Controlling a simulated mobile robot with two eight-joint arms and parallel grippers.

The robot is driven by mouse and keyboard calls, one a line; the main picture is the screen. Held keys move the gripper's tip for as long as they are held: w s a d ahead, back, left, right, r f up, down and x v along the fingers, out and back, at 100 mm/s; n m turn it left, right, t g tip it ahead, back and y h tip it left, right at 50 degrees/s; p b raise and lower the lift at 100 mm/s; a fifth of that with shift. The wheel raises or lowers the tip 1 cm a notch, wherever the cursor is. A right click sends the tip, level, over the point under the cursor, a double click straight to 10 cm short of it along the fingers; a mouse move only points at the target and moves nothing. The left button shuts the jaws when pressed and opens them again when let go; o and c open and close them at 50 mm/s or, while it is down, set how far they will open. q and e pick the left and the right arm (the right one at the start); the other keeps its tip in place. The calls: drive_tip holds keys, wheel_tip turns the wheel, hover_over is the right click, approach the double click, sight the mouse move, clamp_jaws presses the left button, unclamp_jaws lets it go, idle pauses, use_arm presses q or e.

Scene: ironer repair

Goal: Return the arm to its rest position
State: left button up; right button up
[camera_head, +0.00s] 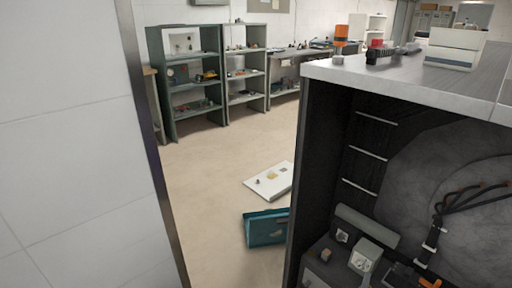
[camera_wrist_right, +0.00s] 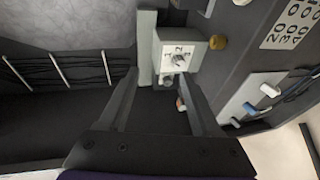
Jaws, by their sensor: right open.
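My right gripper (camera_wrist_right: 160,78) shows in the right wrist view with its two dark fingers spread apart and nothing between the tips. Its fingertips are close to a pale grey box with a numbered dial (camera_wrist_right: 178,56), inside the open machine cabinet; I cannot tell if they touch it. In the head view the open cabinet (camera_head: 318,150) stands at the right, with a grey box (camera_head: 365,254) and dark cables (camera_head: 470,195) inside. Neither gripper can be made out in the head view.
A brass knob (camera_wrist_right: 217,42), a number label (camera_wrist_right: 290,25) and a panel with blue and white parts (camera_wrist_right: 262,92) are near the right gripper. A teal box (camera_head: 265,228) and a white panel (camera_head: 268,181) lie on the floor. Shelves (camera_head: 187,75) stand behind; a white wall fills the left.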

drive_tip(key=s+a+r+m+g+y, duration=0.2)
drive_tip(key=s+a+m+g+y, duration=0.15)
drive_tip(key=s+a, duration=0.4)
drive_tip(key=s+a+r+m+g+y+p, duration=0.15)
drive_tip(key=s+a+m, duration=0.25)
drive_tip(key=s, duration=0.7)
drive_tip(key=s+a+r+m+g+y, duration=0.35)
drive_tip(key=s+a, duration=0.25)
drive_tip(key=s, duration=0.3)
use_arm(q)
wheel_tip(320, 180, up, 29)
drive_tip(key=t+p, duration=0.1)
drive_tip(key=p, duration=2.4)
drive_tip(key=shift+w+r, duration=0.2)
drive_tip(key=shift+w, duration=0.15)
use_arm(e)
wheel_tip(320, 180, up, 28)
drive_tip(key=t, duration=0.1)
drive_tip(key=shift+w+d+f, duration=0.25)
drive_tip(key=shift+w+d, duration=0.1)
drive_tip(key=shift+w, duration=0.05)
use_arm(q)
drive_tip(key=shift+s, duration=0.1)
use_arm(e)
drive_tip(key=shift+s, duration=0.1)
